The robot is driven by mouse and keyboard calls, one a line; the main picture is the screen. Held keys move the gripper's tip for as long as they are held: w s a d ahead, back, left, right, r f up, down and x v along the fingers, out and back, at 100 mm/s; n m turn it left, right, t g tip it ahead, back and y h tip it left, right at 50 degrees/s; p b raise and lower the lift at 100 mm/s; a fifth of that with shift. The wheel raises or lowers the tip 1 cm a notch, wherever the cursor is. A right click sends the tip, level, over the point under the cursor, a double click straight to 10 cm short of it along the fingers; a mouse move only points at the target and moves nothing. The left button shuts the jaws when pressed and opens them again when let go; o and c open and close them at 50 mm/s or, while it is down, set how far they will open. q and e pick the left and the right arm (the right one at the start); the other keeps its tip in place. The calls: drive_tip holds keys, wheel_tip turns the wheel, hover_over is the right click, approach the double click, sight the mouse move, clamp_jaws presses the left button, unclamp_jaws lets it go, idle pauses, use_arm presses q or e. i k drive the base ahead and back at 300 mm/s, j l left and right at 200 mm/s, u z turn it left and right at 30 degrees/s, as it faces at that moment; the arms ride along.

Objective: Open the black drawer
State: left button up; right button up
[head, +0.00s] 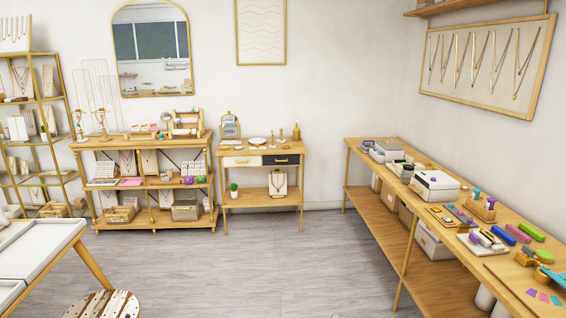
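The black drawer (282,159) is the right one of two drawers under the top of a small wooden side table (262,151) at the back wall. It looks shut, with a small light handle on its front. The white drawer (241,161) sits to its left. The side table is far off across the floor. Neither of my grippers shows in the head view.
Open grey floor (280,262) lies in front of the side table. A long workbench (460,226) runs along the right, a wooden shelf unit (150,139) stands left of the side table. A white-topped table (35,250) and a round slatted stool (103,304) are at near left.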

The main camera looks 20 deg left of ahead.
sight(280, 155)
drive_tip(key=i+j+u, duration=0.35)
drive_tip(key=i, duration=0.2)
drive_tip(key=i+j+u, duration=0.25)
drive_tip(key=i, duration=0.65)
drive_tip(key=i+l+u, duration=0.1)
drive_tip(key=i+u, duration=0.15)
drive_tip(key=i, duration=0.6)
drive_tip(key=i+z, duration=0.1)
drive_tip(key=i, duration=0.8)
drive_tip(key=i+j, duration=0.2)
drive_tip(key=i, duration=0.7)
drive_tip(key=i+j+z, duration=0.1)
drive_tip(key=i+z, duration=0.2)
drive_tip(key=i, duration=0.2)
drive_tip(key=i+j+z, duration=0.3)
drive_tip(key=i, duration=0.15)
